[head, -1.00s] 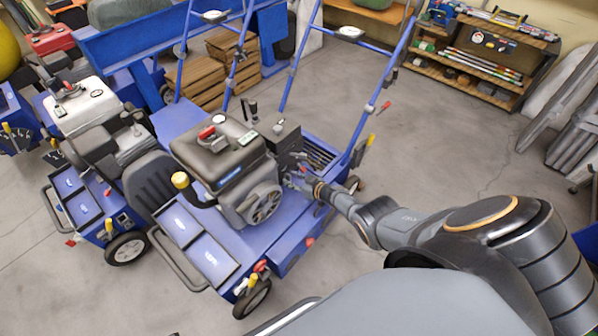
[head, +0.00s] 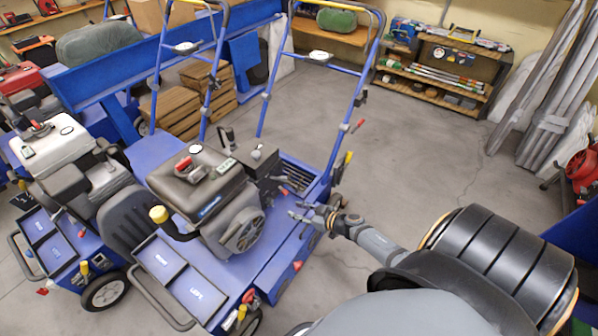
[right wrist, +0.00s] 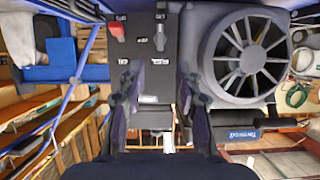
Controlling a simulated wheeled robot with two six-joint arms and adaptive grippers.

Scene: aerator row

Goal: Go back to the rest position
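My right gripper (head: 312,216) reaches in from the lower right and hangs beside the blue aerator (head: 262,262), just right of its engine (head: 205,185). In the right wrist view the two fingers of this gripper (right wrist: 158,88) stand apart with nothing between them, so it is open and empty. Beyond them is a dark control box (right wrist: 148,60) with a red switch (right wrist: 117,32). The round fan cover (right wrist: 245,55) of the engine is to its right. I see a gap between fingertips and machine in the head view. My left gripper is not in view.
A second aerator with a white engine (head: 55,148) stands on the left. The blue handlebar (head: 358,105) rises behind the near machine. Wooden crates (head: 180,112) and a tool shelf (head: 440,70) are at the back. The grey floor (head: 430,150) right of the machine is clear.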

